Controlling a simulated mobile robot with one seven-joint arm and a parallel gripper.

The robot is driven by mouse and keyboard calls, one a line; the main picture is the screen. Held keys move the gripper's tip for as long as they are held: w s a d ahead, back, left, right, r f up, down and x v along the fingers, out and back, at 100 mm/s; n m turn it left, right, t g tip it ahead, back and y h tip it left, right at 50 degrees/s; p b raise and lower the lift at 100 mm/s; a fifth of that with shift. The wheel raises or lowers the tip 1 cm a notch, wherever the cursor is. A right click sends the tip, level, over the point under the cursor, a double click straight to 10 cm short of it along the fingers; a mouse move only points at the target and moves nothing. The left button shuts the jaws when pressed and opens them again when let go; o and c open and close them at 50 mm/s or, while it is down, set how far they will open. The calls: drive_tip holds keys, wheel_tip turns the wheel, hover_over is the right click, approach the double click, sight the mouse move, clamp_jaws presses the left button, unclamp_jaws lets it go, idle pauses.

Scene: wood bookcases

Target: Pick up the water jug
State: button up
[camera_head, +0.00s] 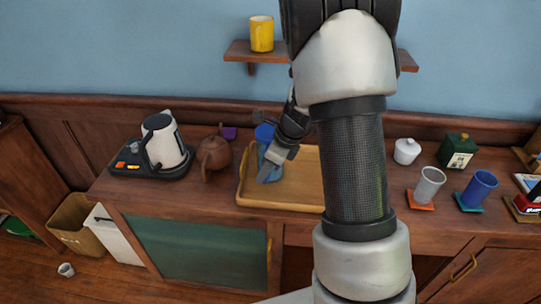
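A blue vessel (264,133), likely the water jug, stands at the left end of the wooden tray (305,186) on the counter. Its darker blue upper part shows, with lighter blue below. My gripper (272,165) comes down from the upper right, directly in front of the blue vessel, and overlaps it in this view. The gripper hides much of the vessel's middle. I cannot tell whether the fingers touch it or how far apart they are.
A brown teapot (214,153) and a white electric kettle (167,142) stand left of the tray. A white sugar pot (407,150), a grey cup (430,184) and a blue cup (479,188) are at right. A shelf with a yellow mug (262,34) hangs above.

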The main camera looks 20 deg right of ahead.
clamp_jaws()
drive_tip(key=shift+r, duration=0.15)
idle(1.2)
